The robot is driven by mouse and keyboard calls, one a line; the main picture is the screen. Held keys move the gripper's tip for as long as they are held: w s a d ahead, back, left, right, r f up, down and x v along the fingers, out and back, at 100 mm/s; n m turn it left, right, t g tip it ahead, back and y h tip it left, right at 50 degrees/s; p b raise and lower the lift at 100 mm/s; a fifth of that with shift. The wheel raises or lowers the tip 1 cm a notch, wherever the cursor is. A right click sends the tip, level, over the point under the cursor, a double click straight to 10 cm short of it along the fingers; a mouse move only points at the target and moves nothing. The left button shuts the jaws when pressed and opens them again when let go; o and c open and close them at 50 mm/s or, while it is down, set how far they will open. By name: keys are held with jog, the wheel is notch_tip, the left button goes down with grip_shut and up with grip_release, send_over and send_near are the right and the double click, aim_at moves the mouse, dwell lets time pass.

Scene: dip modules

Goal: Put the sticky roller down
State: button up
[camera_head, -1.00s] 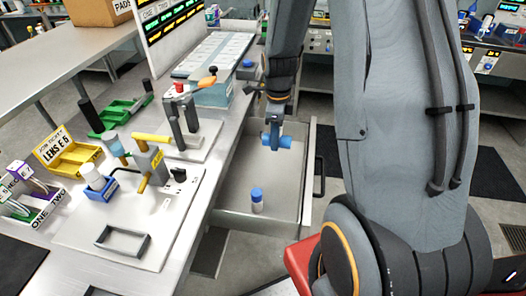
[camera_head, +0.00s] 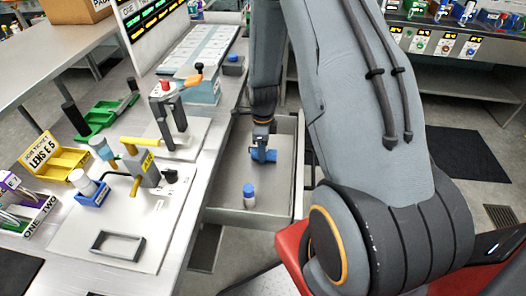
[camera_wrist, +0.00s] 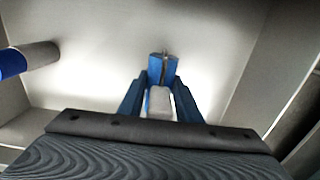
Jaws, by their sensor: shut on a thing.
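My gripper (camera_head: 263,145) reaches down into the open drawer (camera_head: 225,216). It is shut on the sticky roller (camera_head: 270,156), which shows as a small blue piece at the fingertips. In the wrist view my gripper's blue fingers (camera_wrist: 160,95) close around the roller, with a blue part (camera_wrist: 157,68) beyond the tips and a pale grey part (camera_wrist: 160,103) between them. The roller is over the pale drawer floor. I cannot tell whether it touches the floor.
Drawer walls surround my gripper. The worktop at left holds a yellow-handled press (camera_head: 147,165), a yellow bin (camera_head: 62,158) and a green tray (camera_head: 92,121).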

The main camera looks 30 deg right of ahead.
jog(key=shift+f, duration=0.3)
jog(key=o, duration=1.1)
jog(key=shift+f, duration=0.15)
